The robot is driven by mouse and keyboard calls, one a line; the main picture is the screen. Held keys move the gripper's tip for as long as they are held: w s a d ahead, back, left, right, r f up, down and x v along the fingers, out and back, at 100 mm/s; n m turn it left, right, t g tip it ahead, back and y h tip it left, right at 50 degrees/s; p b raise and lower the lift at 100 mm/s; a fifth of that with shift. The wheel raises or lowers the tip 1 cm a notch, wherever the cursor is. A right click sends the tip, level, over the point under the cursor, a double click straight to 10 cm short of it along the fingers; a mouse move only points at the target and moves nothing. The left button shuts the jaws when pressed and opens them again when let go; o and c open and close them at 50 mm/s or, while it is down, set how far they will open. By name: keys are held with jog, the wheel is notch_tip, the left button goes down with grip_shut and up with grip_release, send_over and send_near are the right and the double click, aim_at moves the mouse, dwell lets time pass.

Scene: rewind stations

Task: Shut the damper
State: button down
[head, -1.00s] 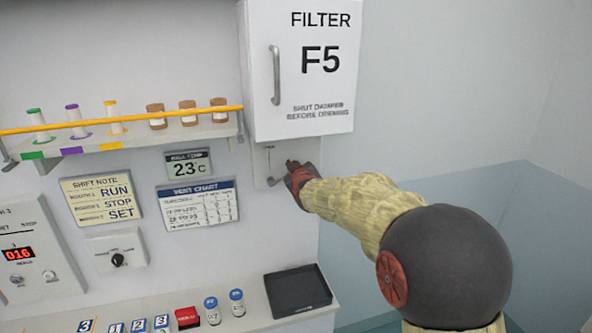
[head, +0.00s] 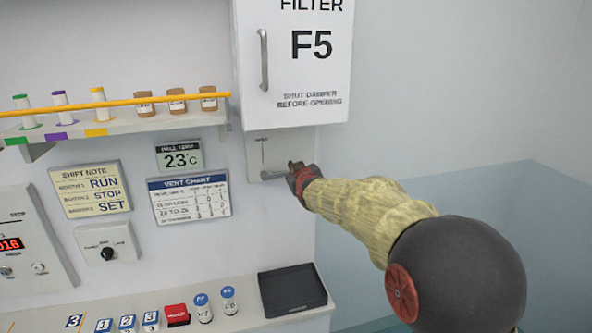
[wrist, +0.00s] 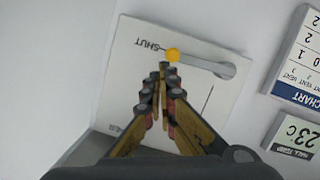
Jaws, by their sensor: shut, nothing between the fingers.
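The damper is a pale plate (head: 256,158) under the filter box, with a grey lever (head: 274,175). In the wrist view, which is turned over, the lever (wrist: 210,66) runs from its round pivot to an orange knob (wrist: 173,55). The knob end lies beside the SHUT mark (wrist: 150,46); a thin line marks another direction on the plate (wrist: 195,105). My gripper (head: 294,167) is shut and empty. In the wrist view its fingertips (wrist: 164,68) are right at the knob; I cannot tell whether they touch. In the head view my gripper hides the knob.
The filter box F5 (head: 293,65) with its handle (head: 264,60) hangs just above the plate. A shelf (head: 170,128) with a yellow rail is at left. A vent chart (head: 188,199) is left of the plate. A black tray (head: 291,290) stands below. Right is clear.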

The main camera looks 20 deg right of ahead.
jog(key=shift+d+f, duration=0.15)
jog(key=shift+f, duration=0.15)
dwell(0.5)
jog(key=s+r+p, duration=0.1)
jog(key=s+r, duration=0.5)
jog(key=s, duration=0.3)
jog(key=shift+s+r, duration=0.2)
jog(key=shift+s, duration=0.15)
dwell(0.4)
